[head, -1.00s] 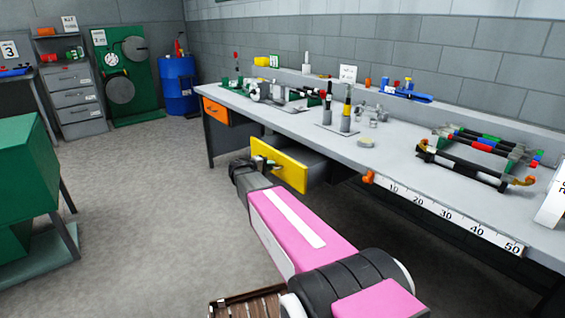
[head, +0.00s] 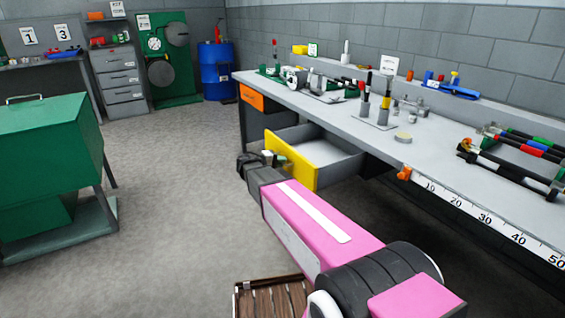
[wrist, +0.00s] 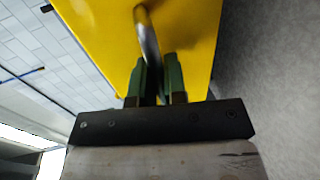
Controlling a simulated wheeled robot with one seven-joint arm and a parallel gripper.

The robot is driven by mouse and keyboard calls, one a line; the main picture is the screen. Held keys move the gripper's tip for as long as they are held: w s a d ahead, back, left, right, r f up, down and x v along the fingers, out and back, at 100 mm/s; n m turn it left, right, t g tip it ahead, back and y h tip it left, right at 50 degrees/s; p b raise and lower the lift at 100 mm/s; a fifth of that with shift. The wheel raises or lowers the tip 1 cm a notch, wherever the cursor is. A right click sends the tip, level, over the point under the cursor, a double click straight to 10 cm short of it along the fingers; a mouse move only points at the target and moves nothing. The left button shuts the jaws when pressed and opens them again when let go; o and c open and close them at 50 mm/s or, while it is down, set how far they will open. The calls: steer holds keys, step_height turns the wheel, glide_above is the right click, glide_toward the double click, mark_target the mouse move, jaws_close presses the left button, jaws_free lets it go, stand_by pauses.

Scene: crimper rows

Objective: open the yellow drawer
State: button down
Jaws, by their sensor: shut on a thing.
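The yellow drawer (head: 291,163) is under the long workbench and stands well out from it, with its empty grey inside showing in the head view. Its yellow front (wrist: 190,40) fills the top of the wrist view. A curved metal handle (wrist: 147,35) runs down from that front between my gripper's green fingers. My gripper (wrist: 156,78) is shut on the handle. In the head view my gripper (head: 272,158) is at the drawer front, and my arm hides part of the detail there.
An orange drawer (head: 252,97) is shut at the bench's far end. A green cabinet (head: 45,140) stands at left, and a wooden slatted crate (head: 270,297) lies at the bottom. The floor between cabinet and bench is clear. Tools stand on the workbench (head: 430,155).

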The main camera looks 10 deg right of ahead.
steer(key=c, duration=1.2)
jaws_free()
steer(key=v, duration=1)
steer(key=shift+a, duration=0.4)
steer(key=shift+s, duration=0.1)
steer(key=s+d+f+m+g+y, duration=0.1)
steer(key=s+d+f+g+y, duration=0.4)
steer(key=s+d+f, duration=0.45)
steer(key=s+f+m+y, duration=0.1)
steer(key=s+y, duration=0.2)
steer(key=s+f+m+y, duration=0.1)
steer(key=s+f+y, duration=0.1)
steer(key=s+y, duration=0.1)
steer(key=s+f+m+y, duration=0.1)
steer(key=s+y, duration=0.2)
steer(key=s, duration=0.2)
steer(key=shift+s+d+f+y, duration=0.2)
steer(key=shift+d+y, duration=0.1)
steer(key=shift+d, duration=0.05)
